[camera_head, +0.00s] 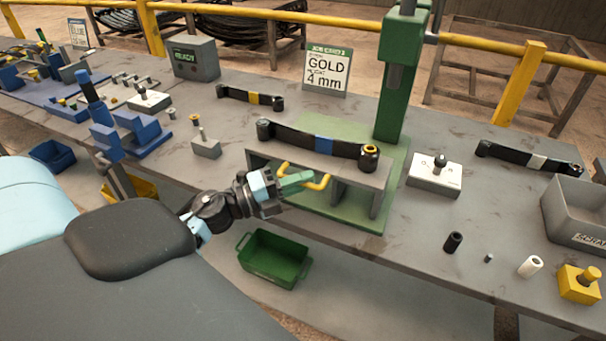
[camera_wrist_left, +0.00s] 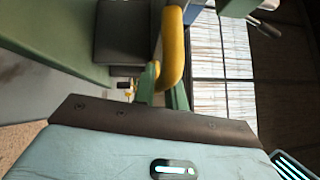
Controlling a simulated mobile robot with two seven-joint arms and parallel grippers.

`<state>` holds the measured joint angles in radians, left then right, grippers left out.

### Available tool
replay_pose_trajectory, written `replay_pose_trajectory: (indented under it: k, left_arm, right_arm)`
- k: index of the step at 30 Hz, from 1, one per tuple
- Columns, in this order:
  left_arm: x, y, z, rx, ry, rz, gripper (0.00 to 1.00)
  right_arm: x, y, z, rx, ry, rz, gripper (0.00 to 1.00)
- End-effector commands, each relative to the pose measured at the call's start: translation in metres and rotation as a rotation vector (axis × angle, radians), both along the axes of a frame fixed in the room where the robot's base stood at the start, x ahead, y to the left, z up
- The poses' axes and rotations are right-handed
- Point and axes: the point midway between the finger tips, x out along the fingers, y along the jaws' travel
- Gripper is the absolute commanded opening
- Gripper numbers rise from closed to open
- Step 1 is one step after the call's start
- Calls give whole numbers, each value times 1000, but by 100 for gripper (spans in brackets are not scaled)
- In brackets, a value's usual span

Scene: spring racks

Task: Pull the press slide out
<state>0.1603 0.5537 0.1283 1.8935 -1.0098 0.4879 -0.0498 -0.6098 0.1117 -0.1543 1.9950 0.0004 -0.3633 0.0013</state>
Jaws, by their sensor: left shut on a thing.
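The green press (camera_head: 403,75) stands on a green base plate (camera_head: 398,190) on the bench. Its grey slide (camera_head: 352,180) faces me and carries a black leaf spring (camera_head: 290,137) with a blue band and a gold bushing at its right end. A yellow bar handle (camera_head: 324,184) sticks out from the slide's front. My left gripper (camera_head: 300,180) is shut on this handle, its green fingers partly covering it. In the left wrist view the yellow handle (camera_wrist_left: 173,50) runs between the fingers (camera_wrist_left: 163,88). My right gripper is not in view.
A sign reading GOLD 4 mm (camera_head: 327,70) stands behind the slide. A green bin (camera_head: 272,258) sits low in front of the bench. A white block (camera_head: 435,175) lies right of the press, and a grey scrap bin (camera_head: 580,212) stands at the far right.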

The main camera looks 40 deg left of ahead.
Motion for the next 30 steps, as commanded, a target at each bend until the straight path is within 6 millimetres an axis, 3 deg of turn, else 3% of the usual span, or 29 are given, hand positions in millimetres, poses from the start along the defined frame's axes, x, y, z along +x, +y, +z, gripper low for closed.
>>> replay_pose_trajectory:
  k: [13,14,19,30]
  left_arm:
    - [-4,-2,-1,1,2,-6,0]
    - [-4,-2,-1,1,2,-6,14]
    - [-4,-2,-1,0,1,-4,34]
    - [-8,2,-2,0,1,-2,34]
  right_arm:
    - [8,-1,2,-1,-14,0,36]
    - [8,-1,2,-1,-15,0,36]
    - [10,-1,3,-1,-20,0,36]
    - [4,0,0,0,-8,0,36]
